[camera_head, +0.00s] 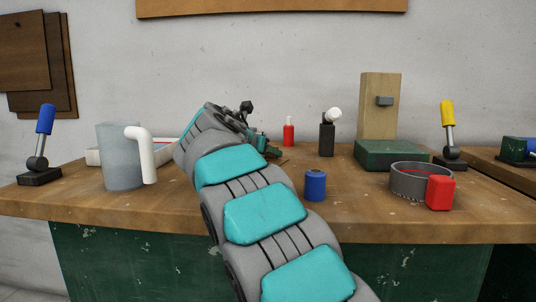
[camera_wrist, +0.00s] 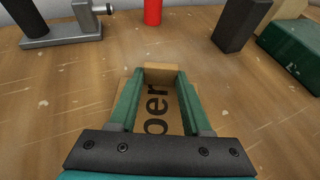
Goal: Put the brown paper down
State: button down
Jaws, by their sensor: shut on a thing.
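In the wrist view my gripper (camera_wrist: 158,98) has its green fingers on either side of the brown paper (camera_wrist: 158,113), which carries dark letters, partly readable as "ber". The paper lies between the fingers, and its near part is hidden by the gripper's dark base. It is low over the wooden workbench (camera_wrist: 60,110); I cannot tell whether it touches the top. In the head view my gripper (camera_head: 258,142) is small and far back over the bench, mostly behind my arm, and the paper is hard to make out there.
A red bottle (camera_head: 289,132), a dark block-shaped item with a white knob (camera_head: 327,138) and a green-based wooden stand (camera_head: 380,108) stand behind and right. A blue can (camera_head: 315,185), grey ring (camera_head: 408,182) and red block (camera_head: 440,193) are nearer. A grey mug (camera_head: 117,157) stands left.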

jog(key=shift+c, duration=1.8)
grip_release()
jog(key=shift+r, duration=0.1)
jog(key=v, duration=1.2)
jog(key=shift+p, duration=0.35)
